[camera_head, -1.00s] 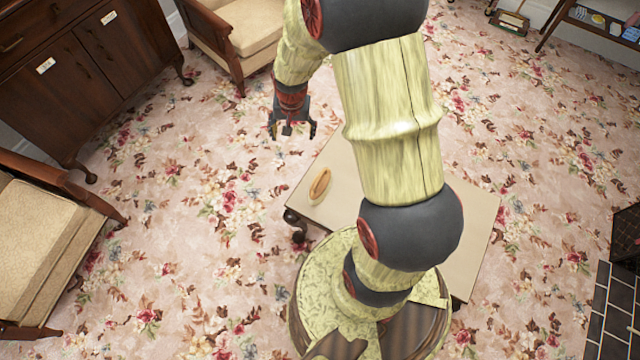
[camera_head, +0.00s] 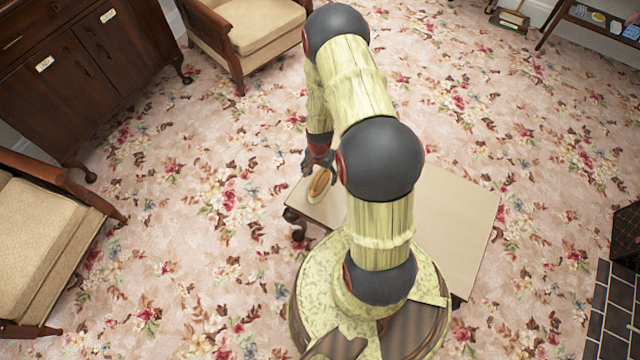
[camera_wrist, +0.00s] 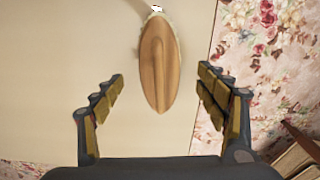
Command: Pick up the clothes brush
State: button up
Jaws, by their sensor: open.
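The clothes brush (camera_head: 319,184) has an oval wooden back with a pale edge and lies on the left end of a beige table (camera_head: 462,235). In the wrist view, the brush (camera_wrist: 157,70) lies lengthwise at top centre, ahead of and between the spread fingers. My gripper (camera_wrist: 162,95) is open and empty, with a finger to each side and clear gaps to the brush. In the head view, my gripper (camera_head: 320,170) is over the brush and partly covers its upper end. The height between gripper and brush is hard to tell.
The table's edge (camera_wrist: 205,75) runs close to the right of the brush, with flowered carpet beyond. A wooden cabinet (camera_head: 85,75) and armchairs (camera_head: 250,35) (camera_head: 45,245) stand to the left and at the back. The table top around the brush is clear.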

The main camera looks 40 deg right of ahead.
aim_at(320, 182)
notch_tip(320, 182, down, 5)
jog(key=shift+r+b, duration=0.1)
jog(key=shift+b, duration=1.05)
jog(key=shift+c, duration=0.4)
jog(key=c, duration=1.3)
